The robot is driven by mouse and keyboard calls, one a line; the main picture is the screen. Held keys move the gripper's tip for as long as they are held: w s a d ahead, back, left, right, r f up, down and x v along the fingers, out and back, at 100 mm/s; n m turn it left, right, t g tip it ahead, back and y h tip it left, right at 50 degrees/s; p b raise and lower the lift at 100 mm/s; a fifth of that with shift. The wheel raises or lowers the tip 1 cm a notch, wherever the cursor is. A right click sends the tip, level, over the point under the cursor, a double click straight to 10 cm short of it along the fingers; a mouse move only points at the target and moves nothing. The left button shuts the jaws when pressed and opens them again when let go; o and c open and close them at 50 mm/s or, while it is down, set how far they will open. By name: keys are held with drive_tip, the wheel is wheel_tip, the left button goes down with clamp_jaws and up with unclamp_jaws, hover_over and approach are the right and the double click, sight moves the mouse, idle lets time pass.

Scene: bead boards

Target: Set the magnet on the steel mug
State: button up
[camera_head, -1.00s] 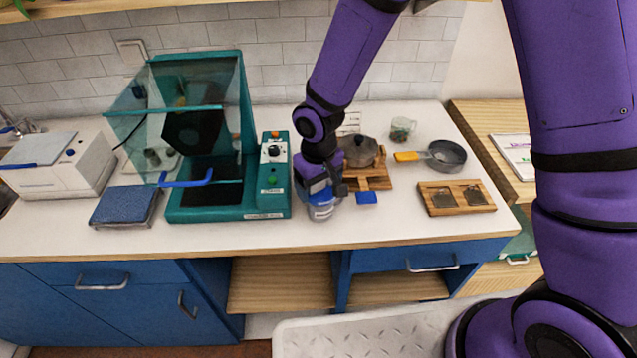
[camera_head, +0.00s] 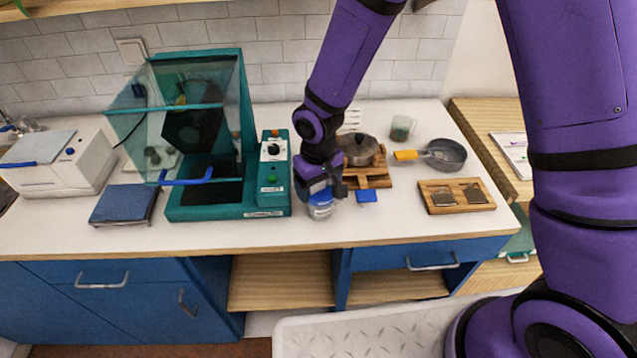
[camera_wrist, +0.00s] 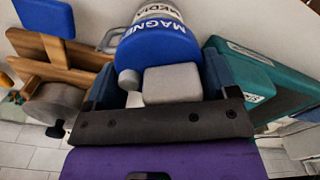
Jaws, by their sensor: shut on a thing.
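The magnet (camera_wrist: 158,48) is a blue disc lettered "MAGNE…" with a grey block (camera_wrist: 172,84) on its near side. My gripper (camera_wrist: 162,88) is shut on this block, with a finger on each side. The steel mug (camera_wrist: 158,10) shows past the disc with a white band reading "MEDIA" and a grey handle (camera_wrist: 110,40). In the head view, the mug (camera_head: 320,213) stands near the counter's front, with the blue magnet (camera_head: 320,199) right over it and my gripper (camera_head: 319,188) above. The magnet hides the mug's rim, so I cannot tell whether they touch.
A teal machine (camera_head: 229,212) with a clear hood stands close to the left. A wooden stand (camera_head: 375,181) bearing a pot (camera_head: 358,150) is close behind to the right, with a blue tab (camera_head: 367,196). A pan (camera_head: 446,155) and wooden board (camera_head: 456,207) lie farther right.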

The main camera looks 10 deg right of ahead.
drive_tip(key=shift+f, duration=0.15)
idle(0.7)
drive_tip(key=o, duration=0.9)
drive_tip(key=shift+o, duration=0.2)
wheel_tip(320, 180, up, 11)
drive_tip(key=shift+f, duration=0.1)
